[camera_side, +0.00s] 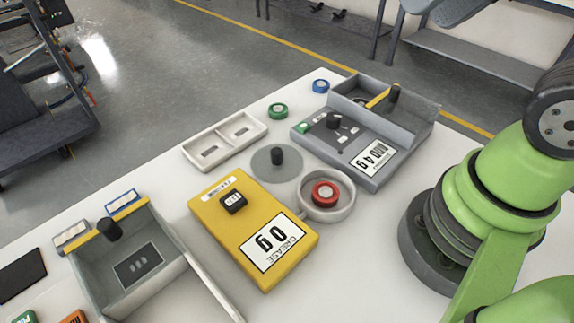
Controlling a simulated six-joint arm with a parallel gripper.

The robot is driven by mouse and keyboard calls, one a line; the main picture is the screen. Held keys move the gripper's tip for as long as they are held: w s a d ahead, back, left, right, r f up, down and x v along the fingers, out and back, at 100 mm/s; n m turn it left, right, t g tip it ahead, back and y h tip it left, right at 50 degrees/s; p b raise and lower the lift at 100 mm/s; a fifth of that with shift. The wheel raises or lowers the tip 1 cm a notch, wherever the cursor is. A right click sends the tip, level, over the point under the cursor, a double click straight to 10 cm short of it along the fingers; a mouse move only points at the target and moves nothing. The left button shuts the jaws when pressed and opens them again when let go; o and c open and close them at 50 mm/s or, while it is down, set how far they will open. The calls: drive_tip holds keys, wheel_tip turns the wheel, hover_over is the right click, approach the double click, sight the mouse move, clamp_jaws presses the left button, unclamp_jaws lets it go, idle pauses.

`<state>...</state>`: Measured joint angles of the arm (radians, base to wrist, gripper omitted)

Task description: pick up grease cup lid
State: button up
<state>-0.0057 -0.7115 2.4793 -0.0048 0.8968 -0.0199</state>
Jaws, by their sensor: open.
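A flat grey disc with a black knob (263,163), which looks like the grease cup lid, lies on the white table behind the yellow grease box (213,212). A round pale cup (346,208) stands to its right and front, with a red ring-shaped piece (325,193) inside. The cup is uncovered, and the lid lies apart from it. My gripper is not in view; only green and dark arm links show at the right.
A white two-part tray (195,155) and small green (278,110) and blue (321,86) rolls lie behind the lid. A grey open box (108,295) is at front left. Bare table lies at front right.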

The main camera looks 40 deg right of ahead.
drive_tip(key=w+f+n+g, duration=0.1)
drive_tip(key=w+n+g, duration=0.15)
drive_tip(key=w, duration=0.35)
drive_tip(key=n+g+h, duration=0.2)
drive_tip(key=n+g, duration=0.3)
drive_tip(key=n, duration=0.5)
hover_over(276, 150)
drive_tip(key=shift+t, duration=0.25)
drive_tip(key=f, duration=2.4)
drive_tip(key=shift+s, duration=0.2)
wheel_tip(276, 150, down, 6)
drive_tip(key=shift+w+r, duration=0.15)
drive_tip(key=shift+c, duration=0.2)
drive_tip(key=c, duration=1)
